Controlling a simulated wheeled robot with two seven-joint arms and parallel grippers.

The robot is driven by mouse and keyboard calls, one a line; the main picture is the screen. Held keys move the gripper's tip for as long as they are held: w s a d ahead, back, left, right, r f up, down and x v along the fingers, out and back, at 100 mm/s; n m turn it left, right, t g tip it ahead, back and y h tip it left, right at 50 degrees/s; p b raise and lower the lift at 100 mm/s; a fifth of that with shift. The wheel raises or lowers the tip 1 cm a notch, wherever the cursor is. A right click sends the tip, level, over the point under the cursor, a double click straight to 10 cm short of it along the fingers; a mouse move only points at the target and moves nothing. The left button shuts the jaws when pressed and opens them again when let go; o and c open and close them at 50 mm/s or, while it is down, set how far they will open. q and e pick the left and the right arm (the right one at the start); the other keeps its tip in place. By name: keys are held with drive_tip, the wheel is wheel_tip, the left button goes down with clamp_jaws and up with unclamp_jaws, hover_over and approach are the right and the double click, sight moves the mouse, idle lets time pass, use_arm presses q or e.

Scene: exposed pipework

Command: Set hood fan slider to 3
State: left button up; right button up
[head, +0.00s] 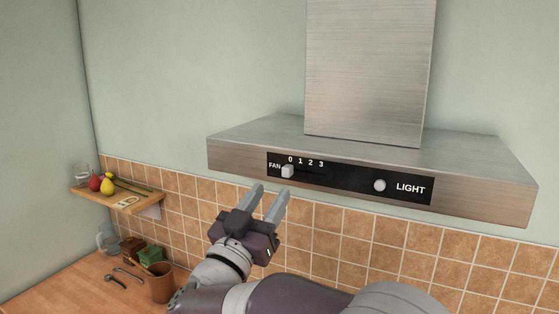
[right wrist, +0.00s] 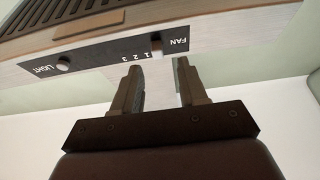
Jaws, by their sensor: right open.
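The hood fan slider is a small pale square knob (head: 288,171) at the left end of its slot, just below the 0 mark, on the black control panel (head: 340,182). The knob (right wrist: 156,46) also shows in the right wrist view, where the panel appears upside down. My right gripper (head: 270,191) is open and empty, below and slightly left of the knob, fingers pointing up toward the panel. In the right wrist view the knob lies just beyond the gap between the fingertips (right wrist: 159,65), apart from them. My left gripper is not in view.
A round light button (head: 380,186) sits on the panel's right part. The steel hood (head: 480,180) juts from the wall above tiles (head: 340,240). A wooden shelf (head: 130,203) with fruit and a counter (head: 60,285) with a utensil pot (head: 161,285) stand left. Space before the panel is clear.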

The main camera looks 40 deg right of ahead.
sight(285, 175)
drive_tip(key=x, duration=0.1)
drive_tip(key=p+x, duration=0.1)
drive_tip(key=x, duration=0.1)
drive_tip(key=p+x, duration=0.1)
drive_tip(key=x, duration=0.1)
drive_tip(key=shift+s+d+r, duration=0.2)
drive_tip(key=shift+d, duration=0.15)
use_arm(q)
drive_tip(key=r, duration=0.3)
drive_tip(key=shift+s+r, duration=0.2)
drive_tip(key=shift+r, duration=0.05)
use_arm(e)
drive_tip(key=shift+w, duration=0.1)
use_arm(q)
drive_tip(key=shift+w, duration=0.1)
use_arm(e)
drive_tip(key=shift+w+f, duration=0.1)
clamp_jaws()
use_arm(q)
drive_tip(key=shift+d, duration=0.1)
